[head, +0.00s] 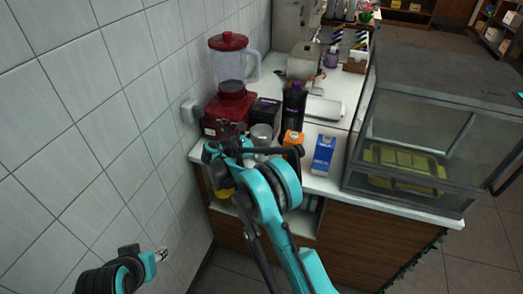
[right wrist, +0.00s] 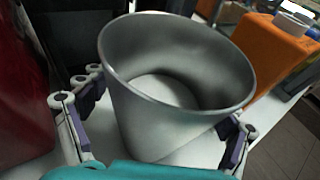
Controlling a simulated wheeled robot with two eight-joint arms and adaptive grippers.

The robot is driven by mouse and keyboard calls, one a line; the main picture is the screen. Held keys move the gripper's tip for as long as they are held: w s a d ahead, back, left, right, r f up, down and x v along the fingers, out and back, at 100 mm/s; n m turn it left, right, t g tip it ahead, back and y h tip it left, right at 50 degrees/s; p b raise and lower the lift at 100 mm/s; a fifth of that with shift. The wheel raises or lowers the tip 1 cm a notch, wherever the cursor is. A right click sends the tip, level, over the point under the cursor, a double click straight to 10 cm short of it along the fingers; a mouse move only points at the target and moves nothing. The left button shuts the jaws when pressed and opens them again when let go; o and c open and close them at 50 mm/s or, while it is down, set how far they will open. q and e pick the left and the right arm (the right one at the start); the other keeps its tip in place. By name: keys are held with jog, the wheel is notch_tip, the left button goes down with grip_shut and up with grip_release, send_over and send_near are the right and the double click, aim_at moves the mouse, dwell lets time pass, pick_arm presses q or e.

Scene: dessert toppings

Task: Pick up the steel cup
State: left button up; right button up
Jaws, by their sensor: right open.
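The steel cup (right wrist: 160,125) stands upright and looks empty in the right wrist view, filling the middle. In the head view its upper part (head: 262,133) shows behind my right gripper (head: 240,149), near the counter's front left. Whether the pads touch the cup I cannot tell. The cup's lower part is hidden in the head view. Part of my left arm shows at the bottom left, away from the counter; its jaws are not clear.
A red blender (head: 230,85) and a black box (head: 265,111) stand behind the cup. A dark bottle (head: 293,105), an orange carton (head: 291,138) and a blue carton (head: 323,154) are to its right. A glass display case (head: 420,130) takes up the counter's right side.

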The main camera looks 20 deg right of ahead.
jog(key=shift+w+d+f, duration=0.1)
jog(key=shift+d, duration=0.25)
jog(key=shift+a, duration=0.1)
jog(key=c, duration=1.9)
jog(key=shift+o, duration=0.2)
jog(key=shift+r, duration=0.2)
